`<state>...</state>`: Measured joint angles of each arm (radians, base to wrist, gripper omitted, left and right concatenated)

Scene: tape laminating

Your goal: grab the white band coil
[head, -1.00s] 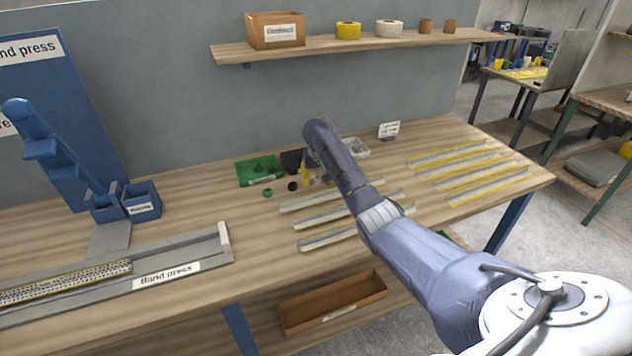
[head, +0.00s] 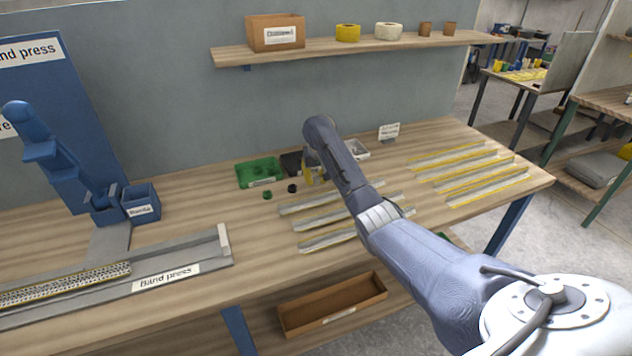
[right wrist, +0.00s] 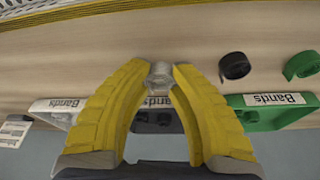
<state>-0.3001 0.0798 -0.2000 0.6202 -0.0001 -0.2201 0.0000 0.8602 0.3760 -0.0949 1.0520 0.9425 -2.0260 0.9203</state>
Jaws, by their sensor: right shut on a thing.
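The white band coil (right wrist: 158,75) looks pale and translucent, and it sits between the yellow fingertips of my right gripper (right wrist: 159,68) in the right wrist view. The fingers are shut on it from both sides. In the head view my right gripper (head: 310,170) is low over the table beside the small bins, mostly behind my own arm, and I cannot make out the coil there. I cannot tell whether the coil touches the table. My left gripper is in neither view.
A black coil (head: 292,188) and a green coil (head: 267,195) lie close by. Behind them stand a green bin (head: 243,179), a black bin (head: 291,162) and a white bin (head: 362,154). Metal strips (head: 325,222) lie in front. The blue press (head: 65,150) stands left.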

